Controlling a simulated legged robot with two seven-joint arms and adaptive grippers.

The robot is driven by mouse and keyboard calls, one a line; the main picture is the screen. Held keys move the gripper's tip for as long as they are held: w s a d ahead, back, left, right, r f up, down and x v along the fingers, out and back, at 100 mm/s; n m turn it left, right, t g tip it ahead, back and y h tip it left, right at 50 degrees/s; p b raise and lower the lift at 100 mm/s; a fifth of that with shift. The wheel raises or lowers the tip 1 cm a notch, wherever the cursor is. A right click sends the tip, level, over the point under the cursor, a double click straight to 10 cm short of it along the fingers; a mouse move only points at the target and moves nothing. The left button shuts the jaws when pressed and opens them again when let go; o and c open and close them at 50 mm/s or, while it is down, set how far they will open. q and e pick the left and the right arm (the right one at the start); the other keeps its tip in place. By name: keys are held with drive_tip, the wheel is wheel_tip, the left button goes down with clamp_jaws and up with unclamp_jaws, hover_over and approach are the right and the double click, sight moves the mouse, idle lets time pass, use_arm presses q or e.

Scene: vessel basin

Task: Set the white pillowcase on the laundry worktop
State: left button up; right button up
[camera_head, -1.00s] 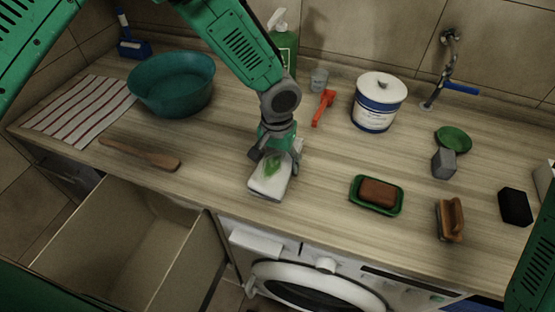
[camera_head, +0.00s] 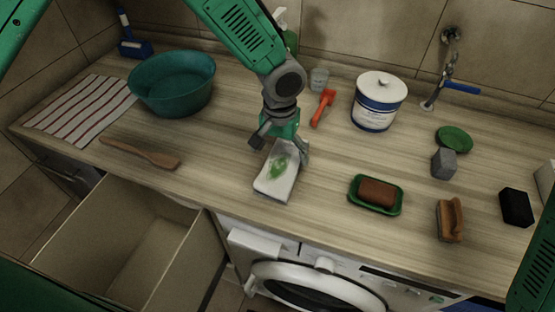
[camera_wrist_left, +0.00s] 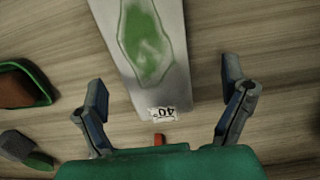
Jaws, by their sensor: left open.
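The white pillowcase (camera_head: 274,186), a folded white pad with a green patch, lies on the wooden laundry worktop (camera_head: 322,207) near its front edge, above the washing machine. In the left wrist view the pillowcase (camera_wrist_left: 175,80) shows its green patch and a small "40°" tag at its near end. My left gripper (camera_head: 281,151) is open just behind and above the pillowcase's far end. In the left wrist view its fingers (camera_wrist_left: 168,100) stand wide apart, one on each side, with clear gaps to the cloth. My right gripper is not in view.
A green soap dish (camera_head: 400,208) with brown soap and a wooden brush (camera_head: 450,220) lie to the right. A teal basin (camera_head: 172,85), wooden paddle (camera_head: 140,153) and striped cloth (camera_head: 80,108) are left. An orange-red tool (camera_head: 323,107) and white tub (camera_head: 379,101) stand behind.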

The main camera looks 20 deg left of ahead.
sight(279, 158)
use_arm(q)
drive_tip(key=r, duration=0.2)
drive_tip(key=d+r, duration=0.1)
drive_tip(key=r, duration=0.4)
drive_tip(key=shift+d, duration=0.15)
drive_tip(key=shift+a+r, duration=0.65)
drive_tip(key=shift+a, duration=0.1)
